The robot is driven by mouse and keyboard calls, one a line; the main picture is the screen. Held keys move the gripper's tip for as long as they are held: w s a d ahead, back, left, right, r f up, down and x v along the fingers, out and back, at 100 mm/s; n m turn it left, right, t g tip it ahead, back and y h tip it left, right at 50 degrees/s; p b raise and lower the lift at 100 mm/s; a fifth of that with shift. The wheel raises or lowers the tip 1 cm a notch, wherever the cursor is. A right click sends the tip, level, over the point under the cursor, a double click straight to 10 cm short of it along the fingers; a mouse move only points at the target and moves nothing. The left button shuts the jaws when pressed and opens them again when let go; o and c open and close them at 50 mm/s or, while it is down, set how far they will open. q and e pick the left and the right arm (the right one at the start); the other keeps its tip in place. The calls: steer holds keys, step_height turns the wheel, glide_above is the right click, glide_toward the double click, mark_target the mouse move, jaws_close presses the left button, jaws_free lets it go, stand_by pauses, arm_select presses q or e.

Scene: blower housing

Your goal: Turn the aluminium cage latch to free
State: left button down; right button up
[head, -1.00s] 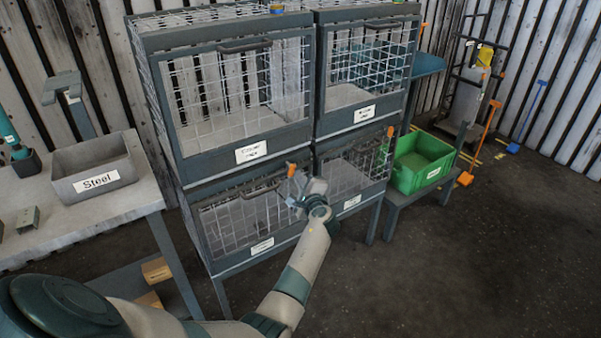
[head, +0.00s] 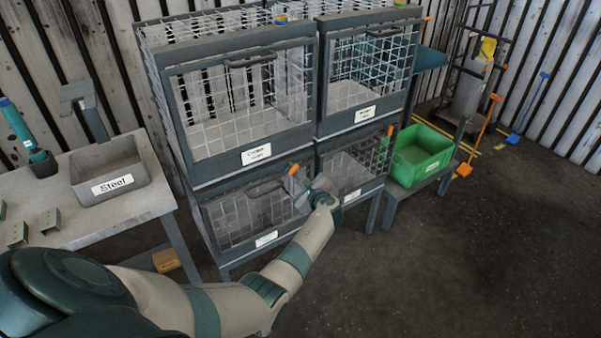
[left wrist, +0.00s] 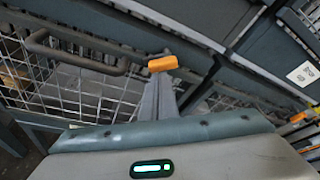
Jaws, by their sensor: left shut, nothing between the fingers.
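The cages are grey-framed wire boxes in two rows. The lower left cage (head: 240,222) has a dark handle and a label too blurred to read, so I cannot confirm which cage is aluminium. An orange-tipped latch (head: 293,169) sits at its upper right corner. My left gripper (head: 304,197) is at that corner, just below and right of the orange tip. In the left wrist view the orange tip (left wrist: 163,63) shows right beyond my shut fingers (left wrist: 158,97); whether they touch is unclear. My right gripper is not in view.
The lower right cage (head: 357,165) has its own orange latch (head: 390,130). A green crate (head: 420,158) stands at the right. A bench with a bin marked Steel (head: 112,172) stands at the left. The floor at the right front is clear.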

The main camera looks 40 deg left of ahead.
arm_select(q)
steer(key=shift+s+a+r+m+g+y+p, duration=0.15)
steer(key=shift+m+g+p, duration=0.3)
steer(key=shift+m+p, duration=0.3)
steer(key=shift+s+r+m+g+y+p, duration=0.15)
steer(key=shift+m+g+p, duration=0.25)
steer(key=shift+m+p, duration=0.35)
steer(key=shift+s+a+r+m+g+y+p, duration=0.15)
steer(key=shift+m+g+p, duration=0.4)
steer(key=shift+m, duration=0.35)
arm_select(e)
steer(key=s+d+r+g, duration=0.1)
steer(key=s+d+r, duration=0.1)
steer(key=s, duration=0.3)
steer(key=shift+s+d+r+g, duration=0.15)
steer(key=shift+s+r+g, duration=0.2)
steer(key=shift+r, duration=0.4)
arm_select(q)
steer(key=shift+d+f, duration=0.1)
steer(key=shift+f, duration=0.1)
